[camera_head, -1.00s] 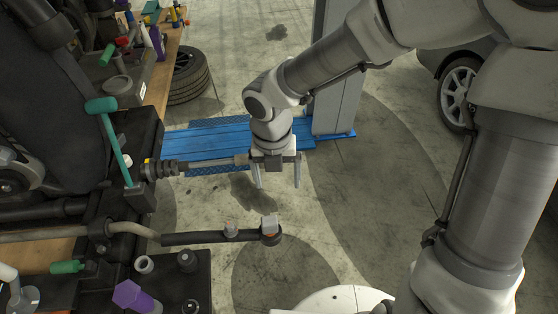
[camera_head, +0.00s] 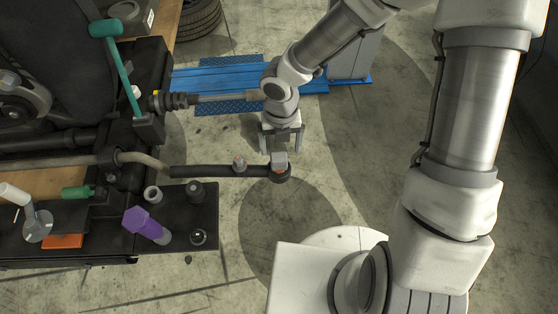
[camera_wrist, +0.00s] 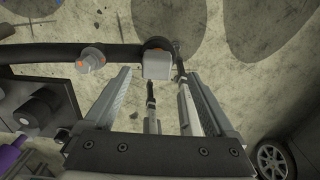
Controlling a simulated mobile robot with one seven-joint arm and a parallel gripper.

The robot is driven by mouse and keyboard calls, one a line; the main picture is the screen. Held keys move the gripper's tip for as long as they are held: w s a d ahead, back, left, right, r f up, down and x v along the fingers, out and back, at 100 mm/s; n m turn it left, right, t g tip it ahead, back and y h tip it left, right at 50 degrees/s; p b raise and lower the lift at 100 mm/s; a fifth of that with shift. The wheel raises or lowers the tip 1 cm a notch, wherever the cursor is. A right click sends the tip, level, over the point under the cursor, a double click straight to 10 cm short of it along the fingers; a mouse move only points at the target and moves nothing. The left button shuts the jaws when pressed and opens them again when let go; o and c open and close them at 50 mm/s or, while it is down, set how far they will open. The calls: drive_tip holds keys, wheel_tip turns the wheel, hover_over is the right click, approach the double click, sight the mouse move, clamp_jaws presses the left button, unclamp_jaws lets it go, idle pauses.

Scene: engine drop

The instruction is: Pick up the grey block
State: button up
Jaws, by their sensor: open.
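The grey block (camera_head: 279,160) is a small light-grey cube on the round end of a dark bar (camera_head: 215,171) that juts out from the engine assembly. In the wrist view the block (camera_wrist: 157,67) sits just beyond the fingertips, about midway between them. My gripper (camera_head: 281,150) is open and empty, with its fingers pointing down close to the block. In the wrist view my gripper (camera_wrist: 156,85) shows its two fingers spread on either side. I cannot tell whether a finger touches the block.
A bolt-like piece (camera_head: 239,162) with an orange mark stands on the bar left of the block. A black shelf (camera_head: 210,218) holds a purple-headed tool (camera_head: 146,223) and several sockets. A teal hammer (camera_head: 117,70) leans at the left.

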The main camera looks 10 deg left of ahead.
sight(279, 156)
drive_tip(key=f, duration=0.3)
drive_tip(key=f+b, duration=0.1)
drive_tip(key=f, duration=0.1)
drive_tip(key=shift+s+a, duration=0.2)
drive_tip(key=shift+s, duration=0.05)
clamp_jaws()
drive_tip(key=shift+r, duration=0.1)
drive_tip(key=shift+w+r, duration=0.1)
drive_tip(key=shift+r, duration=0.45)
wheel_tip(279, 156, up, 3)
drive_tip(key=shift+f+p, duration=0.1)
drive_tip(key=shift+p, duration=0.5)
drive_tip(key=s+d+r+b, duration=0.2)
drive_tip(key=s+d+r, duration=0.2)
drive_tip(key=s+r, duration=0.3)
drive_tip(key=shift+s+d, duration=0.15)
drive_tip(key=shift+s, duration=1.8)
